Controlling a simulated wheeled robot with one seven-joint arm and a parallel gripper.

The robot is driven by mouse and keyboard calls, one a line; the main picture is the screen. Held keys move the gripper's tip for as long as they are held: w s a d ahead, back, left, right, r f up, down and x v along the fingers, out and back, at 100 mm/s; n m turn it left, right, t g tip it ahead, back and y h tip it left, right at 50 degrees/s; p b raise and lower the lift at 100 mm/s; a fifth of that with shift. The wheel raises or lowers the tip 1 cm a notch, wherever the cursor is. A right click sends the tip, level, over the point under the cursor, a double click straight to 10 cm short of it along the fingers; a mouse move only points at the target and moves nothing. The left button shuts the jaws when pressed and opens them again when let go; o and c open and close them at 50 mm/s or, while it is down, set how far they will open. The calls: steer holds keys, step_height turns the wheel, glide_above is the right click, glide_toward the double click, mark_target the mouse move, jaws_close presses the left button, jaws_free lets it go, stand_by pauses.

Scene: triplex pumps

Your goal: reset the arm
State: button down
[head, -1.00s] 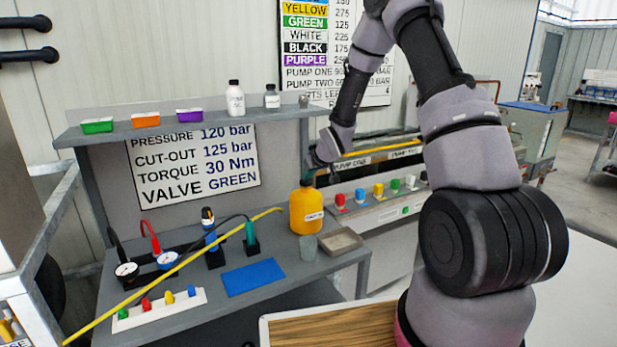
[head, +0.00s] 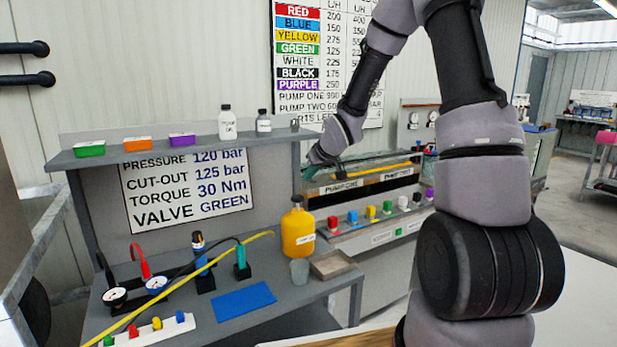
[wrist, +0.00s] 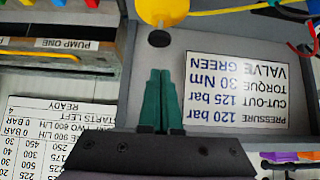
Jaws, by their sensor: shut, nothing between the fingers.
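My gripper shows in the wrist view as two green fingers (wrist: 160,100) pressed together, with nothing between them. In the head view my arm reaches over from the right, and its end is beside the right end of the upper shelf, above the yellow bottle (head: 298,232). The fingertips are not clear there. The yellow bottle stands upright on the bench. In the wrist view, which looks upside down, the bottle (wrist: 166,10) and its dark cap are beyond the fingertips, apart from them.
The grey upper shelf (head: 190,147) carries colored bins and small bottles. The bench below holds gauges, a yellow rod (head: 205,270), a blue mat (head: 244,301), a grey cup (head: 299,271) and a tray (head: 332,264). The pump unit with colored knobs (head: 372,212) stands to the right.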

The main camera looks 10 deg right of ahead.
stand_by(0.4)
steer(key=s+d+r+m+h, duration=0.1)
steer(key=s+d+r+m, duration=0.15)
steer(key=s+r, duration=0.5)
steer(key=s+d+r+m+h, duration=0.2)
steer(key=s+d+r, duration=0.2)
steer(key=s+r, duration=0.35)
steer(key=s+r+m+y, duration=0.1)
steer(key=s+r, duration=0.1)
steer(key=s, duration=0.7)
steer(key=s+a+r+m+g+y, duration=0.1)
steer(key=s+r+m, duration=0.1)
steer(key=s, duration=0.7)
steer(key=shift+s+a+r+g, duration=0.2)
steer(key=shift+s+r+g, duration=0.1)
steer(key=shift+r, duration=0.4)
